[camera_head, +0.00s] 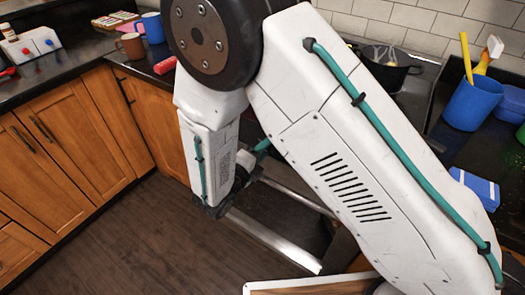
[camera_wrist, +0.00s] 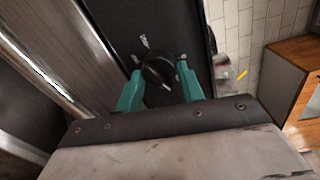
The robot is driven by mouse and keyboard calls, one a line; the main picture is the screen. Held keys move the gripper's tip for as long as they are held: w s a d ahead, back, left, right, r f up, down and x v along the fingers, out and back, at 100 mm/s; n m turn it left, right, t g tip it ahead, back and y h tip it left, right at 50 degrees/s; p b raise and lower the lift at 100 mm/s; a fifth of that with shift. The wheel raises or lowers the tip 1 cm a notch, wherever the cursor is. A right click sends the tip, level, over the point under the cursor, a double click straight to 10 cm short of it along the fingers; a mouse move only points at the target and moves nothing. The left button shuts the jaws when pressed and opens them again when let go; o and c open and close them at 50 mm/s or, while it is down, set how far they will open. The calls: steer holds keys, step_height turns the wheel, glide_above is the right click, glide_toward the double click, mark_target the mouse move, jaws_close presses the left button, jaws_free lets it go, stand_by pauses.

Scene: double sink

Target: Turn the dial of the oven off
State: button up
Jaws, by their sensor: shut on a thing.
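The oven dial (camera_wrist: 157,72) is a round black knob on a dark panel, in the upper middle of the wrist view. A small light mark shows on its lower edge, and light marks are on the panel around it. My gripper (camera_wrist: 159,69) has its two teal fingers on either side of the dial, shut on it. In the head view the oven front (camera_head: 283,221), dark with silver bars, is partly behind my white arm. The dial and my fingertips are hidden there.
A black pot (camera_head: 388,72) stands on the stove top behind my arm. A blue cup with utensils (camera_head: 474,104) and a blue sponge box (camera_head: 476,188) are on the right counter. Wooden cabinets (camera_head: 60,160) line the left. The dark floor (camera_head: 130,245) at lower left is clear.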

steer(key=n, duration=0.8)
steer(key=n+h, duration=0.1)
steer(key=n, duration=0.3)
steer(key=shift+w+a+r, duration=0.1)
steer(key=shift+a, duration=0.15)
steer(key=shift+o, duration=0.2)
steer(key=shift+n, duration=0.3)
steer(key=o, duration=1)
steer(key=shift+c, duration=0.2)
steer(key=v, duration=0.7)
steer(key=shift+s+a, duration=0.25)
steer(key=shift+a, duration=0.1)
